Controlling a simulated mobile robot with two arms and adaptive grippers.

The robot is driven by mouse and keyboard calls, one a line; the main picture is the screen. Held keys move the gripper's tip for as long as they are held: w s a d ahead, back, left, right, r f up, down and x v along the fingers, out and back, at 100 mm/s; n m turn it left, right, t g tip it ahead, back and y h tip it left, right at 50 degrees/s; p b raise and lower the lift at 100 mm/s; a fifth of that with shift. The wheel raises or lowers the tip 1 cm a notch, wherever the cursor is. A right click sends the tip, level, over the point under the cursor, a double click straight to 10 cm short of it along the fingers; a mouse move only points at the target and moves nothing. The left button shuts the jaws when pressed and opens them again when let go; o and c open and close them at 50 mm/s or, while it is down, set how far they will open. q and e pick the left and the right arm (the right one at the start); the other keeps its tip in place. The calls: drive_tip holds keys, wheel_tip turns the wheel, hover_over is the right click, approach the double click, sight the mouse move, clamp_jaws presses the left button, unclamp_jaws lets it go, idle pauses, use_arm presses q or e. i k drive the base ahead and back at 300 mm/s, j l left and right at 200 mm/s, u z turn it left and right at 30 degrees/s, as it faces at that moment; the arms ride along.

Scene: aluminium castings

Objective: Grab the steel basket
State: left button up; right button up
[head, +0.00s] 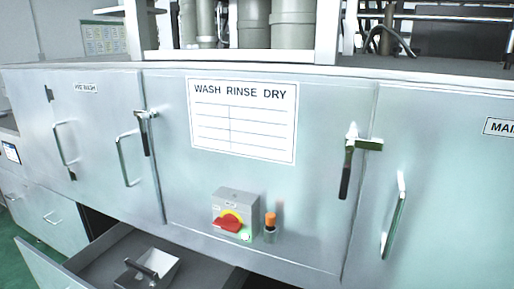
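A small open metal container with a dark bar handle (165,267) sits in the pulled-out drawer at the lower left of the head view. It may be the steel basket, but it is cut off by the bottom edge and I cannot tell for sure. No other basket shows. Neither of my grippers is in view.
The open grey drawer (98,258) juts out below a metal cabinet front (180,190). Door handles (124,160), lever latches (347,170) and a red-yellow rotary switch (231,219) stick out from it. Green floor (35,262) shows at far left.

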sight(160, 266)
drive_tip(key=u, duration=1.25)
